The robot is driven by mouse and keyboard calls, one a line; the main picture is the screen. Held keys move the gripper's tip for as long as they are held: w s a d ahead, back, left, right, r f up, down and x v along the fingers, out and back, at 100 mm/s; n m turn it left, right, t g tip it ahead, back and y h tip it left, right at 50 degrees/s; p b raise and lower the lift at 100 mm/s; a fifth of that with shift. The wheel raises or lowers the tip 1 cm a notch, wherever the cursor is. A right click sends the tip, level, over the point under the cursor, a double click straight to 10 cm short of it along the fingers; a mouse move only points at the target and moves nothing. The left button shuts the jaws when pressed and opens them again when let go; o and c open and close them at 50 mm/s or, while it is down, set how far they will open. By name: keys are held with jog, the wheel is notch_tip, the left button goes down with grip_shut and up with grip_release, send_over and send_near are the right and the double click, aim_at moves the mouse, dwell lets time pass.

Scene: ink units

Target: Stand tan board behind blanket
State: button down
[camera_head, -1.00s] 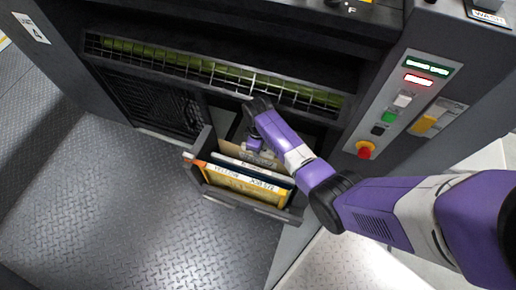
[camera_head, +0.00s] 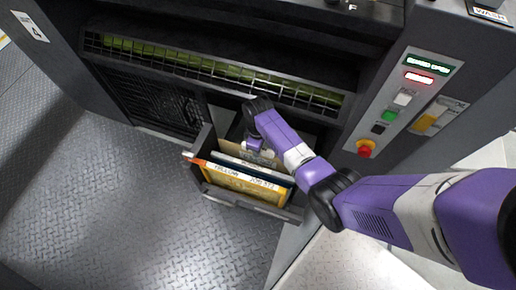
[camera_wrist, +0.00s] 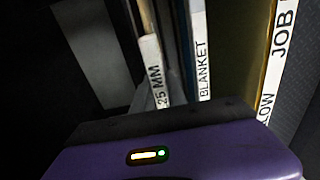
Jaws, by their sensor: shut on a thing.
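The tan board (camera_head: 232,148) stands in the open bin (camera_head: 275,211) at the back of the row, on the far side of the blanket (camera_head: 262,173). In the wrist view the tan board's edge carries a "25 MM" label (camera_wrist: 155,72), left of the blanket with its "BLANKET" label (camera_wrist: 202,62). The board leans slightly there, with a narrow gap to the blanket. My gripper (camera_head: 257,158) is down at the bin, shut on the tan board. The fingers' contact and the board's lower edge are hidden.
A yellow sheet marked "YELLOW JOB" (camera_head: 240,181) stands in front of the blanket; it also shows in the wrist view (camera_wrist: 265,40). The press wall with a wire grille (camera_head: 220,72) rises close behind. A button panel (camera_head: 403,100) is at right. The tread-plate floor (camera_head: 110,205) is clear.

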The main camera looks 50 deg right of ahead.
jog(key=shift+f, duration=0.1)
jog(key=c, duration=1.3)
grip_release()
jog(key=shift+o, duration=0.2)
jog(key=shift+r+p, duration=1.3)
jog(key=shift+r, duration=2.6)
notch_tip(320, 180, up, 5)
jog(key=p, duration=0.5)
